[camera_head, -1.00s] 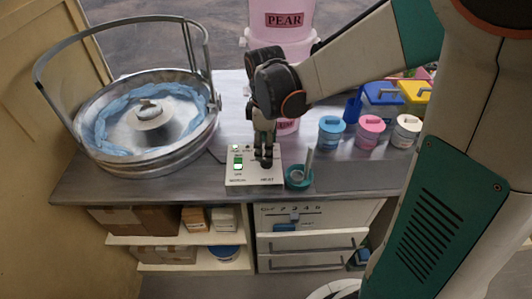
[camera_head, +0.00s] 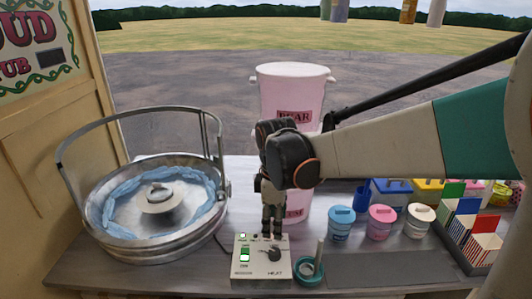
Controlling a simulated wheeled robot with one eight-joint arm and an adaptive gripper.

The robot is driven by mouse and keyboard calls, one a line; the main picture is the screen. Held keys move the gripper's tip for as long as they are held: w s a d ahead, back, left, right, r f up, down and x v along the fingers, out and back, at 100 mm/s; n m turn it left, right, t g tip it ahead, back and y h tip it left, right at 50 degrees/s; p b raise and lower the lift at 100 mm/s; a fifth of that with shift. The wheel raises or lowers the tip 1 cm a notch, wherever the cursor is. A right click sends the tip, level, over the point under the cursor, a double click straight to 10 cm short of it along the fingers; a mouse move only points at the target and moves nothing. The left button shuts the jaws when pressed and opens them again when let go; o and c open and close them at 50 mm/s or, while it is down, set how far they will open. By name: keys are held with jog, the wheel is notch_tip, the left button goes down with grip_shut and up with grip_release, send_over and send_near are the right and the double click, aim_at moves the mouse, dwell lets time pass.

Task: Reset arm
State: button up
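My gripper (camera_head: 272,234) points straight down just above the back of a white control box (camera_head: 246,268). Its dark fingers look close together, but I cannot tell whether they are open or shut, and I see nothing held. The box has a green lit switch (camera_head: 244,256), a small green light, and a dark knob (camera_head: 273,254) with HEAT marked near it. My arm reaches in from the right, with its wrist bent down over the counter.
A large steel bowl (camera_head: 105,243) with a raised hoop handle stands left. A teal ring holder (camera_head: 307,277) with an upright stick is right of the box. Lidded pots (camera_head: 341,222) and a rack of striped bags (camera_head: 484,250) stand further right.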

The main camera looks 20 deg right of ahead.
jog(key=s+r+m+t, duration=0.2)
jog(key=s+m+t, duration=0.1)
jog(key=s+m, duration=0.3)
jog(key=s+r+m+t, duration=0.3)
jog(key=s+m, duration=0.3)
jog(key=s, duration=0.2)
jog(key=shift+s+d, duration=0.2)
jog(key=shift+d, duration=0.05)
dwell(0.5)
